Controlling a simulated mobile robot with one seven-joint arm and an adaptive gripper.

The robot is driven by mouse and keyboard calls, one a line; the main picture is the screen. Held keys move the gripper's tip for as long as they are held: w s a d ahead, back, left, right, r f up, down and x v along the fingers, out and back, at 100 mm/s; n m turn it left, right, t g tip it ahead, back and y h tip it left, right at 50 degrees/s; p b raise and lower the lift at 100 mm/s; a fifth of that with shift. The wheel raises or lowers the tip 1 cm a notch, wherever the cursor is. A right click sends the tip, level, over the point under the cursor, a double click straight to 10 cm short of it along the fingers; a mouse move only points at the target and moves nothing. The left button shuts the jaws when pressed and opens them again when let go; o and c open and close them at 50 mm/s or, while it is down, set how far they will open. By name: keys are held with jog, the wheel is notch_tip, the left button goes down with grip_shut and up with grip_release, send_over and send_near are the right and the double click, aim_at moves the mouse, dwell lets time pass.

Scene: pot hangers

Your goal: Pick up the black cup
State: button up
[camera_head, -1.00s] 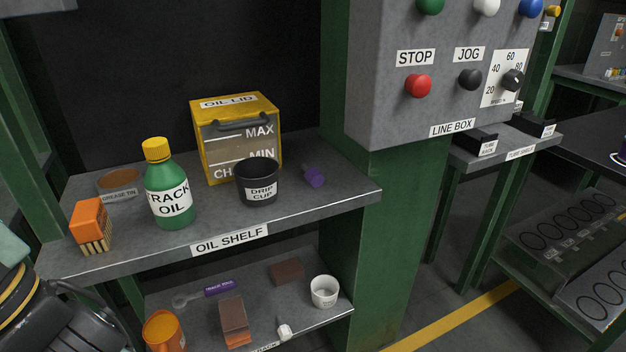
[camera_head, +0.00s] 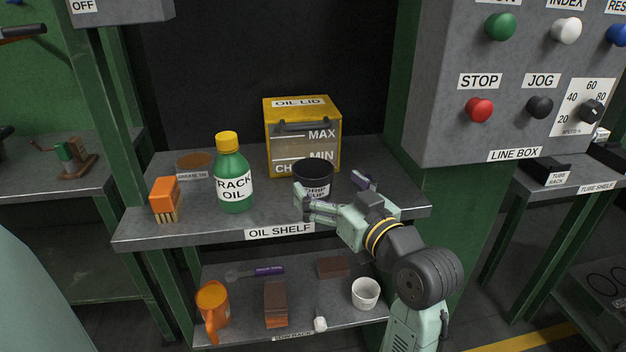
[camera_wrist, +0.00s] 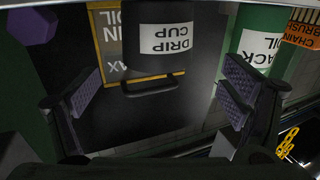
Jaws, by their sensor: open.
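The black cup (camera_head: 313,171), labelled DRIP CUP, stands upright on the oil shelf (camera_head: 180,229), in front of the yellow oil box. My gripper (camera_head: 332,189) reaches in from the front right, with its fingers spread at the near side of the cup. One finger partly covers the cup's label. In the wrist view the cup (camera_wrist: 158,62) shows at the top, centred between the spread purple-padded fingers of my gripper (camera_wrist: 158,92). I see no grip on it. Whether a finger touches the cup is unclear.
The green oil bottle (camera_head: 232,180) stands left of the cup, the yellow box (camera_head: 290,155) close behind it. A purple object (camera_wrist: 32,25) lies on the cup's other side. An orange brush (camera_head: 165,195) is at the left. The control box (camera_head: 450,120) hangs at the right.

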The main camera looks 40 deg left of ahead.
aim_at(305, 163)
jog(key=p+x, duration=0.1)
jog(key=x, duration=0.5)
jog(key=shift+w+a+f+p, duration=0.2)
jog(key=shift+w+a+p, duration=0.05)
jog(key=shift+w+p, duration=0.1)
jog(key=c, duration=1.2)
